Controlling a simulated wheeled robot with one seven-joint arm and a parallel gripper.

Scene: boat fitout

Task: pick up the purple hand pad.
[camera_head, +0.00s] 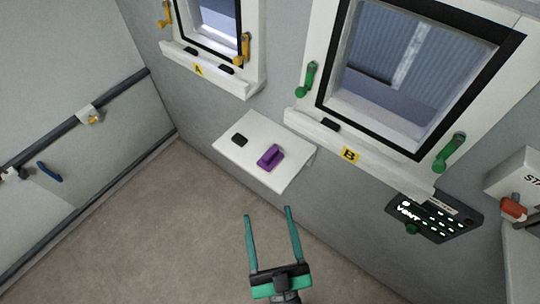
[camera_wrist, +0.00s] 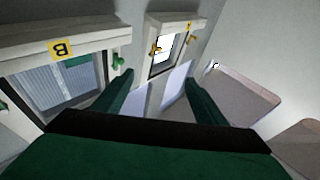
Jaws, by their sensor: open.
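The purple hand pad (camera_head: 270,157) lies on a small white shelf (camera_head: 252,127) against the wall, below and between the two windows, in the head view. It has a raised grip on top. My gripper (camera_head: 270,212) is open and empty, with two long green fingers pointing toward the shelf. It is lower in the picture than the pad and apart from it.
A small black block (camera_head: 239,140) lies left of the pad on the shelf. Window A (camera_head: 215,20) and window B (camera_head: 415,60) have projecting sills above it. A VENT panel (camera_head: 435,217) is at the right. A dark rail (camera_head: 75,122) runs along the left wall. The floor is clear.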

